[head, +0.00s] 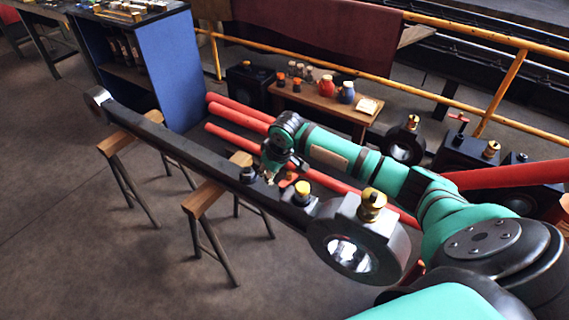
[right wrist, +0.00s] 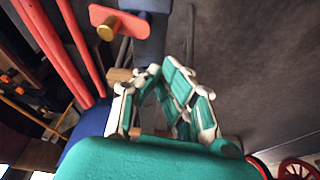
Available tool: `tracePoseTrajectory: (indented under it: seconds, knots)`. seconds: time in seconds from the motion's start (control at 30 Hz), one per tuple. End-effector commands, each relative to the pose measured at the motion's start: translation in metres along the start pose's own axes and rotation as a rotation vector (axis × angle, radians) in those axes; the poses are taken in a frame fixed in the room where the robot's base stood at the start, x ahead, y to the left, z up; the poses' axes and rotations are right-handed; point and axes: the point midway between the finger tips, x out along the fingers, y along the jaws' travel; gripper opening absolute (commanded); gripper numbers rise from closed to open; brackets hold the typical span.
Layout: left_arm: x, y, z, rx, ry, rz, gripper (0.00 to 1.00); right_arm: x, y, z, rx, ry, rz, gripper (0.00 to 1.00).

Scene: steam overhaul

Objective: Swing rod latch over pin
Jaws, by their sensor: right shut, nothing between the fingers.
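The long dark rod (head: 190,150) lies across the trestles, its large ringed end (head: 348,243) toward me. A small red latch (head: 288,180) sits on the rod near that end, partly hidden by my right gripper (head: 269,174). A brass-coloured round knob (head: 302,188) stands close beside it. In the right wrist view the red latch (right wrist: 131,22) is a flat plate, with a brass cylinder (right wrist: 108,29) at its left end. I cannot tell whether this is the pin. My right gripper (right wrist: 155,72) is shut and empty, apart from the latch. My left gripper is not visible.
Wooden trestles (head: 205,197) carry the rod. Red pipes (head: 240,142) run behind it. A bench (head: 330,103) with jars and a yellow railing (head: 480,35) stand farther back. A blue cabinet (head: 160,75) is at the upper left. Bare floor lies at the lower left.

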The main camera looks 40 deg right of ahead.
Motion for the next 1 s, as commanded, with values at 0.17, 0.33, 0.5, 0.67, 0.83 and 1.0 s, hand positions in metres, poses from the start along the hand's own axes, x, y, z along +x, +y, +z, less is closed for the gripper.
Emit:
tracePoseTrajectory:
  seconds: [0.17, 0.33, 0.5, 0.67, 0.83, 1.0]
  knots:
    - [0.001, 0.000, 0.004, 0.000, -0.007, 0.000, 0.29, -0.042, 0.053, -0.029, 0.091, 0.010, 0.036, 0.00]
    - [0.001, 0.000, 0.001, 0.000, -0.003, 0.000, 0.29, -0.062, 0.073, -0.039, 0.140, 0.015, 0.043, 0.00]
    - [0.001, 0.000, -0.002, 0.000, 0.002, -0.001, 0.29, -0.064, 0.076, -0.040, 0.147, 0.014, 0.043, 0.00]
    - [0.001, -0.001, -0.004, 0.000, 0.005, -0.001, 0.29, -0.064, 0.076, -0.040, 0.147, 0.015, 0.043, 0.00]
    - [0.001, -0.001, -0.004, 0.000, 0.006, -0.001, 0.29, -0.057, 0.076, -0.040, 0.148, 0.012, 0.043, 0.00]
    - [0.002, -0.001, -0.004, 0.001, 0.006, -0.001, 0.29, -0.031, 0.076, -0.040, 0.147, 0.012, 0.042, 0.00]
